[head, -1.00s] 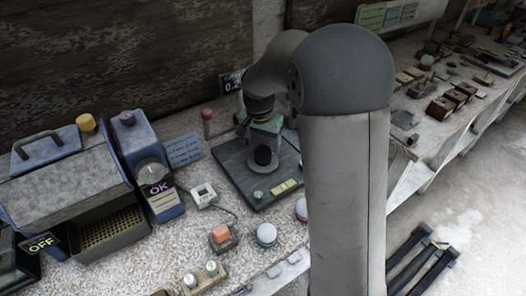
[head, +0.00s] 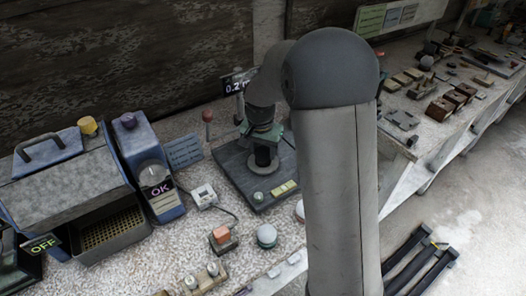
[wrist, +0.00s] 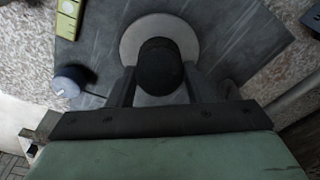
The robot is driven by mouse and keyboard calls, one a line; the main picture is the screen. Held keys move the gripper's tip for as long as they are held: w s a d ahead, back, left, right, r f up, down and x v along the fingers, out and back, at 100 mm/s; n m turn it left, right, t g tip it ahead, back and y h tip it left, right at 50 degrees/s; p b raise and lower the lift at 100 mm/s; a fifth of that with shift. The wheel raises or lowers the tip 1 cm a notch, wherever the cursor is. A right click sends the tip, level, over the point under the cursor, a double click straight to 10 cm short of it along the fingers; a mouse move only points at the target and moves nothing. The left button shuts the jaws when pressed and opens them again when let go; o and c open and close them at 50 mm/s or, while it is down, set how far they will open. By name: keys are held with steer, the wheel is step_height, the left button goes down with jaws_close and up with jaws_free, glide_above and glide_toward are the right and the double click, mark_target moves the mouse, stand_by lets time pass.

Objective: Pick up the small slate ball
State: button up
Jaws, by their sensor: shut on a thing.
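The small slate ball (wrist: 160,62) is dark and rounded and sits between the two fingers of my gripper (wrist: 160,88) in the wrist view. A pale grey disc (wrist: 130,42) shows around and behind it. In the head view my gripper (head: 263,158) is low over a dark base plate (head: 232,172), its green body (head: 264,133) above the fingers. My gripper is shut on the ball. The ball is mostly hidden by the fingers there, and I cannot tell whether it still touches what is under it.
A round knob (wrist: 70,82) and a yellow-green label (wrist: 67,17) are on the plate beside the gripper. A pale sphere (head: 267,235), a red-topped block (head: 222,238) and a small white box (head: 203,194) stand on the speckled bench. A blue machine (head: 75,190) is at left.

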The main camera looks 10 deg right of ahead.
mark_target(263, 148)
steer(key=shift+r, duration=0.6)
steer(key=r, duration=0.2)
steer(key=shift+s+a+r, duration=0.15)
steer(key=shift+s+r, duration=0.1)
steer(key=shift+r, duration=0.05)
steer(key=s+a+r+b, duration=0.3)
steer(key=s+a+r, duration=0.2)
steer(key=s+r, duration=0.4)
steer(key=s, duration=0.3)
steer(key=shift+s, duration=0.25)
steer(key=shift+a, duration=0.1)
steer(key=o, duration=0.5)
steer(key=c, duration=0.4)
steer(key=shift+a, duration=0.1)
